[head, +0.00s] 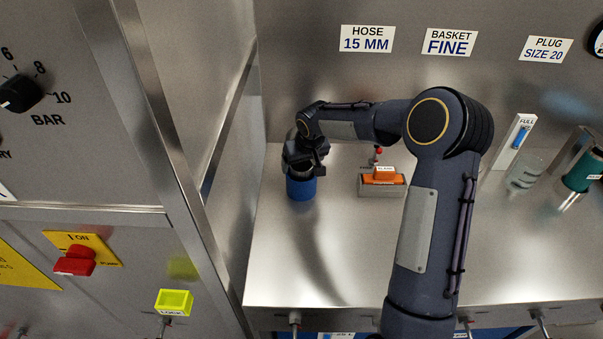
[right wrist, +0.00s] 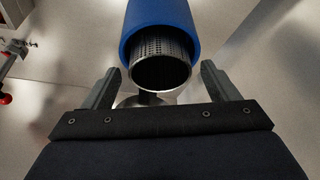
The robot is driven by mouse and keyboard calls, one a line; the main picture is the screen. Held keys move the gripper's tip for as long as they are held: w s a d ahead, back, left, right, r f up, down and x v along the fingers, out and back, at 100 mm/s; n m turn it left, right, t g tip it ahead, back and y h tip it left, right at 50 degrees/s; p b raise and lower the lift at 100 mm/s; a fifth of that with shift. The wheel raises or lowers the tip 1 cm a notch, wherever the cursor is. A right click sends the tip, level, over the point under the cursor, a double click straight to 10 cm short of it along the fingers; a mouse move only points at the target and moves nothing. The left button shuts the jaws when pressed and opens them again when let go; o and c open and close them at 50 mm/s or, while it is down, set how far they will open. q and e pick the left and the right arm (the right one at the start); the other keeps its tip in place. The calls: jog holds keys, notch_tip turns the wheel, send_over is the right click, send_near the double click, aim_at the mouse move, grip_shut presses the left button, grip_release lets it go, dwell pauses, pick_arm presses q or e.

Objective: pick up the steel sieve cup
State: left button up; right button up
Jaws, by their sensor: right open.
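The steel sieve cup (right wrist: 162,66) is a perforated metal cylinder with an open round mouth, in the right wrist view. A blue sleeve (right wrist: 160,20) surrounds its far part; the sleeve also shows in the head view (head: 301,189), low on the steel worktop below my right gripper. My right gripper (right wrist: 158,78) is open, one finger on each side of the cup's mouth, with visible gaps between fingers and cup. In the head view the right gripper (head: 304,163) is directly above the blue sleeve and hides the cup. My left gripper is not in view.
An orange block in a grey holder (head: 382,190) stands right of the gripper. A clear glass (head: 525,172), a white gauge marked FULL (head: 515,140) and a green cylinder (head: 583,172) stand at the right. A steel partition (head: 180,150) rises at the left. The front worktop is clear.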

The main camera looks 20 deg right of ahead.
jog(key=c, duration=1.5)
